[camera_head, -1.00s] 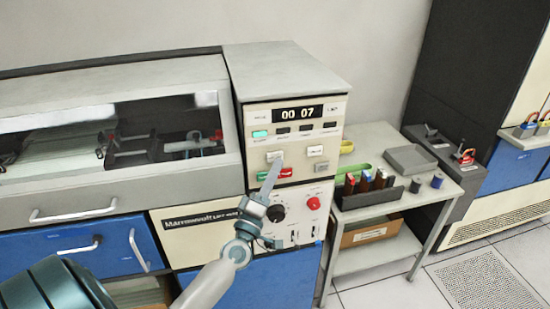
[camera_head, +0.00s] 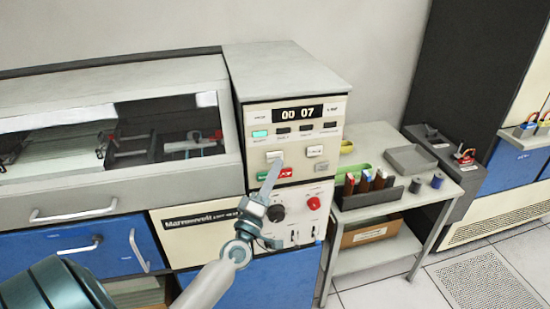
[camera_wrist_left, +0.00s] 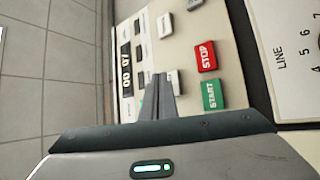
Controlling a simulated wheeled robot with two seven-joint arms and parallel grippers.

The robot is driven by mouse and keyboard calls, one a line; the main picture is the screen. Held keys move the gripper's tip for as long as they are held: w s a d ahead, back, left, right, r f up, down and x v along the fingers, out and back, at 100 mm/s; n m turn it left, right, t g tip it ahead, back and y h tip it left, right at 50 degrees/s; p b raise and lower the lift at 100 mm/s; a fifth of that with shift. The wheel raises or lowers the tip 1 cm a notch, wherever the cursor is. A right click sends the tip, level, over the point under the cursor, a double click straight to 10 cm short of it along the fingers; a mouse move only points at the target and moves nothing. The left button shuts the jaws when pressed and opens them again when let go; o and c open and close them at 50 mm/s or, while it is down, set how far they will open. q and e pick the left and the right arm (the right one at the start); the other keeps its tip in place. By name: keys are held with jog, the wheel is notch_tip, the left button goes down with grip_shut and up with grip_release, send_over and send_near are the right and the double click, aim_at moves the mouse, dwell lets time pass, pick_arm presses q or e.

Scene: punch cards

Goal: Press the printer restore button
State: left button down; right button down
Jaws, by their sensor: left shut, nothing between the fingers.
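The printer's cream control panel (camera_head: 326,174) carries a green button, a red STOP button (camera_head: 286,173) and two pale buttons: a left one (camera_head: 274,155) and a right one (camera_head: 315,151). Their small labels are too blurred to tell which is restore. My left gripper (camera_head: 276,163) is shut and empty, its tips at the left pale button and partly over it. In the left wrist view, the shut fingers (camera_wrist_left: 160,78) lie beside a pale button (camera_wrist_left: 175,80), near STOP (camera_wrist_left: 207,56) and START (camera_wrist_left: 211,95). I cannot tell whether they touch it. My right gripper is not in view.
A display reading 00 07 (camera_head: 299,113) sits above the buttons. A black knob (camera_head: 275,213) and a round red button (camera_head: 313,203) lie below. A small grey table (camera_head: 375,135) with trays and spools stands to the right. A windowed printer cover (camera_head: 105,188) is at left.

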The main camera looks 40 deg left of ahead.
pick_arm(q)
jog(key=shift+w+a, duration=0.1)
jog(key=shift+a, duration=0.05)
jog(key=shift+w+a, duration=0.2)
jog(key=shift+w+a, duration=0.25)
jog(key=shift+a, duration=0.05)
dwell(1.0)
jog(key=shift+s+d, duration=0.1)
dwell(0.3)
jog(key=shift+s+d, duration=0.5)
jog(key=shift+d, duration=0.05)
jog(key=s+d+p, duration=0.1)
jog(key=s+d, duration=0.2)
jog(key=shift+s+d+p, duration=0.1)
jog(key=shift+d+p, duration=0.3)
dwell(0.4)
